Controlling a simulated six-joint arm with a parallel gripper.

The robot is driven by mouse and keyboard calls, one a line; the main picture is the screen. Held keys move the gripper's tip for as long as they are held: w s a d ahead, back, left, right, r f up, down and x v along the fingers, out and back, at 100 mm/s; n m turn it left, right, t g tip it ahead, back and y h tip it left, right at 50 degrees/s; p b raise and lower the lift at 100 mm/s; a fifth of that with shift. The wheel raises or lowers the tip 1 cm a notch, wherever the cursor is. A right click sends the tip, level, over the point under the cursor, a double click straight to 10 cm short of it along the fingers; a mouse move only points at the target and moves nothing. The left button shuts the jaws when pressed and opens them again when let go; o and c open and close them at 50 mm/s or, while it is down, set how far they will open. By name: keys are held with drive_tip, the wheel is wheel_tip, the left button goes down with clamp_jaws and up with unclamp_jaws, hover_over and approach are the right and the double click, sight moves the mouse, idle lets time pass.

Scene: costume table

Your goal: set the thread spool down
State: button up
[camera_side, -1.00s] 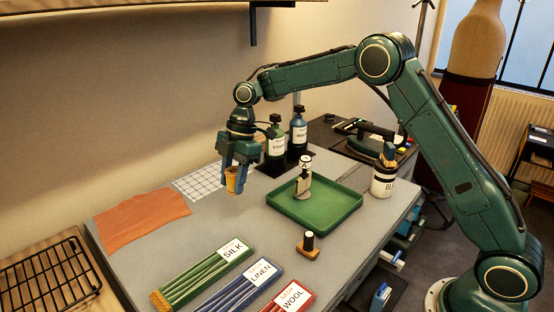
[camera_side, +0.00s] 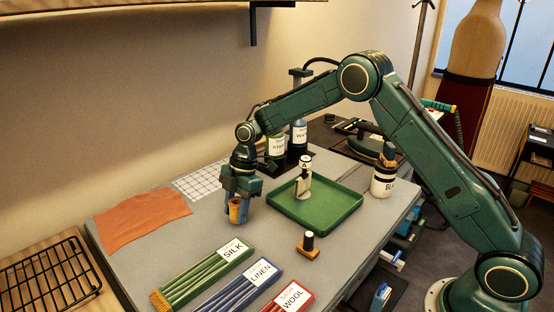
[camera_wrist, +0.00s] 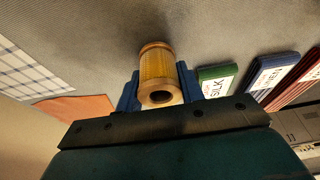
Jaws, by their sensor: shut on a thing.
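The thread spool (camera_side: 235,211) is golden yellow with wooden-looking ends. My gripper (camera_side: 241,210) is shut on it, with a blue finger on each side, just left of the green tray. In the wrist view the spool (camera_wrist: 157,70) sits upright between the blue fingers (camera_wrist: 158,92), its hollow end facing the camera. Its lower end is at or very near the grey table top (camera_side: 210,235); I cannot tell whether it touches.
The green tray (camera_side: 335,217) holds a small stamp-like object (camera_side: 304,183). An orange cloth (camera_side: 140,218) lies left. Bundles labelled SILK (camera_side: 205,273), LINEN (camera_side: 245,285) and WOOL (camera_side: 290,296) lie in front. Dark-capped bottles (camera_side: 299,135) stand behind. Bare table surrounds the spool.

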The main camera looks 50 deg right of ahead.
drive_tip(key=shift+f, duration=0.45)
drive_tip(key=shift+f, duration=0.1)
drive_tip(key=o, duration=1)
drive_tip(key=v, duration=1.2)
